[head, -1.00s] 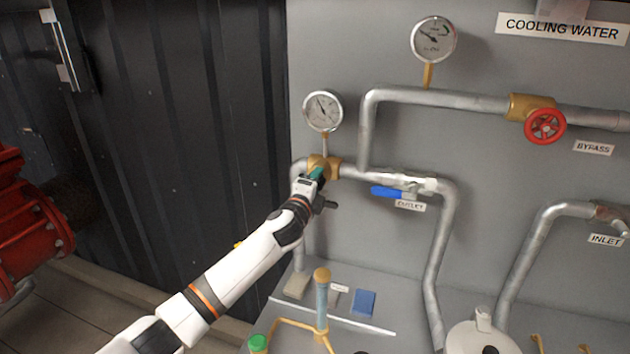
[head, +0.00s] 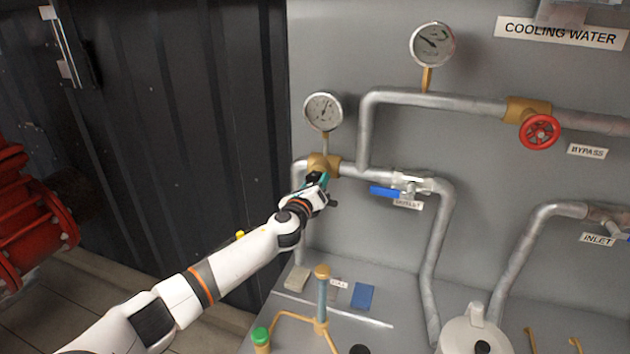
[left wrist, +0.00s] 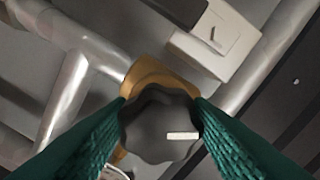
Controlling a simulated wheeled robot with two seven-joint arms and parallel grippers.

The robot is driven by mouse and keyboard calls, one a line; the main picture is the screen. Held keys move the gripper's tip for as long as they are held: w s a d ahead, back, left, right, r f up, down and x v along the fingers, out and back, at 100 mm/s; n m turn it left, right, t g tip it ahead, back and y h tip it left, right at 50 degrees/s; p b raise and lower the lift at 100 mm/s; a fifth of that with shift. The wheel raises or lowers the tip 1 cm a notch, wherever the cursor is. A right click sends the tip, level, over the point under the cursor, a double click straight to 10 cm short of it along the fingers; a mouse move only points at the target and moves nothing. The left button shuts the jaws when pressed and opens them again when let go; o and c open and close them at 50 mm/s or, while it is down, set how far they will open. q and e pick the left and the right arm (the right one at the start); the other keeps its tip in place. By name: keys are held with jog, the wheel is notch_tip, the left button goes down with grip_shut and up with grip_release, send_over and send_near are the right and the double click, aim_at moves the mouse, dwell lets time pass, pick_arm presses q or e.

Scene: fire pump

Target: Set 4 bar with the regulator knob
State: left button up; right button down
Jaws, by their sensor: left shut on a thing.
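The regulator is a brass body (head: 322,160) in the pipe at the left of the grey panel. Its dark, lobed knob with a pale mark shows in the left wrist view (left wrist: 158,128), in front of the brass body. My left gripper (head: 317,180) is shut on this knob, with one green finger on each side of it; in the head view it hides the knob. The round gauge (head: 323,111) stands just above the regulator. Its needle points nearly straight up, leaning slightly right; its numbers are too small to read. My right gripper is not in view.
A blue-handled outlet valve (head: 386,191) sits just right of my gripper. A red bypass handwheel (head: 539,132) and a second gauge (head: 432,45) are farther right. Below are a shelf with a blue block (head: 363,297) and an upright tube (head: 322,300). A red flange (head: 38,230) stands at left.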

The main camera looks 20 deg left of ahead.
pick_arm(q)
jog(key=shift+f+m, duration=0.1)
jog(key=shift+m, duration=0.5)
jog(key=o, duration=1)
jog(key=s+b, duration=0.1)
jog(key=s, duration=1.1)
jog(key=shift+a, duration=0.25)
